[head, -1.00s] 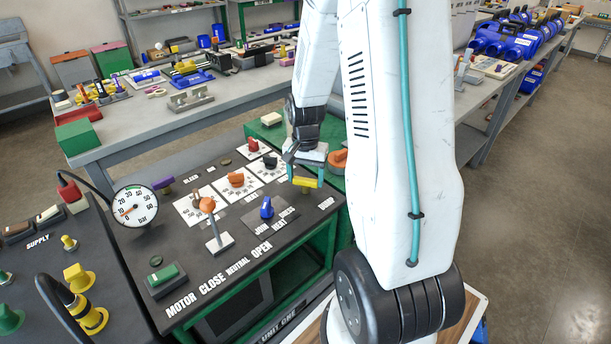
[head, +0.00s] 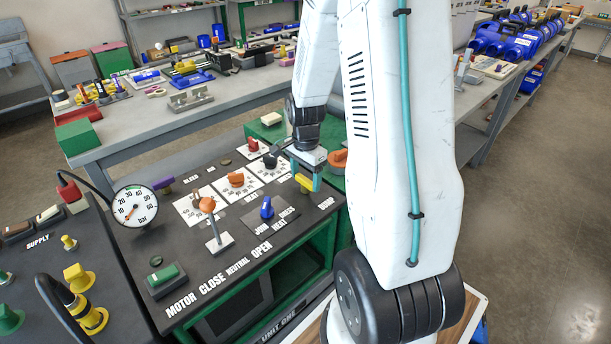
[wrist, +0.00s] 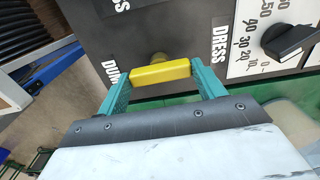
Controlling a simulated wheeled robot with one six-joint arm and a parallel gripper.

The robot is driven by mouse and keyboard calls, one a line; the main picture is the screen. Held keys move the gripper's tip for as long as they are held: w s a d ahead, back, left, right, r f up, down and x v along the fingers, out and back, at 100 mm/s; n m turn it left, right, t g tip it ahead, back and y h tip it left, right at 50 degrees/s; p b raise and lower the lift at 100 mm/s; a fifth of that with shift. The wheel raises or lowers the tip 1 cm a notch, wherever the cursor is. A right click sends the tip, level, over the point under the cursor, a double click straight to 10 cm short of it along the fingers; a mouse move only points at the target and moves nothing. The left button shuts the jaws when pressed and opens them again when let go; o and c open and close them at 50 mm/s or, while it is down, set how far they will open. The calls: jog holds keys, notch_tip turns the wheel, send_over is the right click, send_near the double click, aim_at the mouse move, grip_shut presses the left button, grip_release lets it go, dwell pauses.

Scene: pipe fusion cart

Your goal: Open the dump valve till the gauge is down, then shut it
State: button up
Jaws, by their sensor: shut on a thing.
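The dump valve's yellow bar handle (head: 304,184) is at the right end of the dark panel in the head view. It also shows in the wrist view (wrist: 161,73), lying between my teal fingers, with a partly cut off "DUMP" label beside it. My gripper (head: 307,178) is shut on this handle; its fingers hold the two ends of the bar (wrist: 162,84). The pressure gauge (head: 135,207) stands at the panel's left, with its orange needle low on the scale, near zero. Its exact reading is too small to tell.
An orange-knobbed lever (head: 208,205), a blue selector (head: 267,208) and scaled dials with knobs, one of them orange (head: 236,180), share the panel. A black dial knob (wrist: 290,42) is close to my right finger. A bench (head: 220,105) runs behind the cart.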

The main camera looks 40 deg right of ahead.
aim_at(305, 179)
dwell(0.3)
jog(key=o, duration=1)
notch_tip(305, 179, up, 8)
jog(key=shift+f, duration=0.1)
